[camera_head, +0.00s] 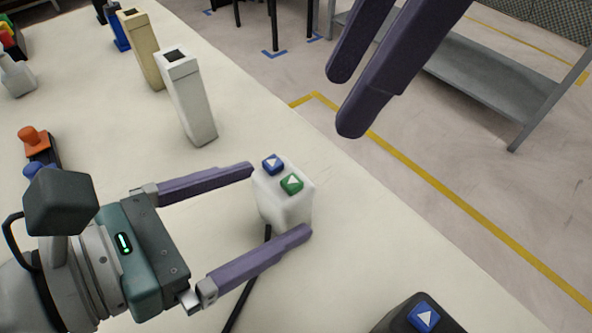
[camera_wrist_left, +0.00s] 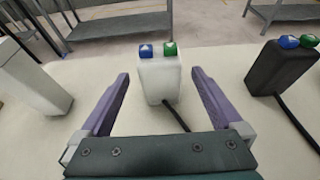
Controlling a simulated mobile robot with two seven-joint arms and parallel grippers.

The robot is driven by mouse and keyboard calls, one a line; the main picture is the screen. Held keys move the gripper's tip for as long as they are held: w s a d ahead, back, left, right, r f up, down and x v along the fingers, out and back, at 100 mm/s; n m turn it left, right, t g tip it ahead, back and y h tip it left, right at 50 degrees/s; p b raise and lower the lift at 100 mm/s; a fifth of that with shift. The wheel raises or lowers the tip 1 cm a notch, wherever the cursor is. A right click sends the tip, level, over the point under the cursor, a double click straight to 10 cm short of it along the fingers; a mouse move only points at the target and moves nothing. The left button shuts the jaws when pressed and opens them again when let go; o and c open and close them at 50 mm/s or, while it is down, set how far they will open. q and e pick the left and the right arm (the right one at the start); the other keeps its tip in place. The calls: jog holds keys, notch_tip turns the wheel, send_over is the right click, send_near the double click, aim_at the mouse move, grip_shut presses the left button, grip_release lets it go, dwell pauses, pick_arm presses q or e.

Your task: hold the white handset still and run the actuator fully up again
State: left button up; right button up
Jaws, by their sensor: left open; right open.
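The white handset (camera_head: 285,205) stands upright on the table, with a blue arrow button (camera_head: 273,164) and a green arrow button (camera_head: 292,183) on top. It also shows in the left wrist view (camera_wrist_left: 160,82), a dark cable running from it. My left gripper (camera_head: 280,201) is open, one finger on either side of the handset; gaps show at both sides in the left wrist view. My right gripper (camera_head: 351,101) is open and empty, up in the air beyond the handset. A white column (camera_head: 190,105) with a dark top stands behind the handset; I cannot tell whether it is the actuator.
A black handset (camera_head: 405,318) with a blue arrow button stands at the lower right; it shows more fully in the left wrist view (camera_wrist_left: 280,72). A cream column (camera_head: 142,50) and a blue one (camera_head: 117,28) stand further back. The table's far edge runs close behind the white handset.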

aim_at(305, 185)
pick_arm(q)
jog(key=x, duration=0.6)
jog(key=shift+w+d+f, duration=0.1)
jog(key=shift+w+d, duration=0.1)
jog(key=shift+d, duration=0.1)
jog(key=c, duration=1.5)
jog(key=shift+c, duration=0.2)
pick_arm(e)
grip_shut()
dwell(0.6)
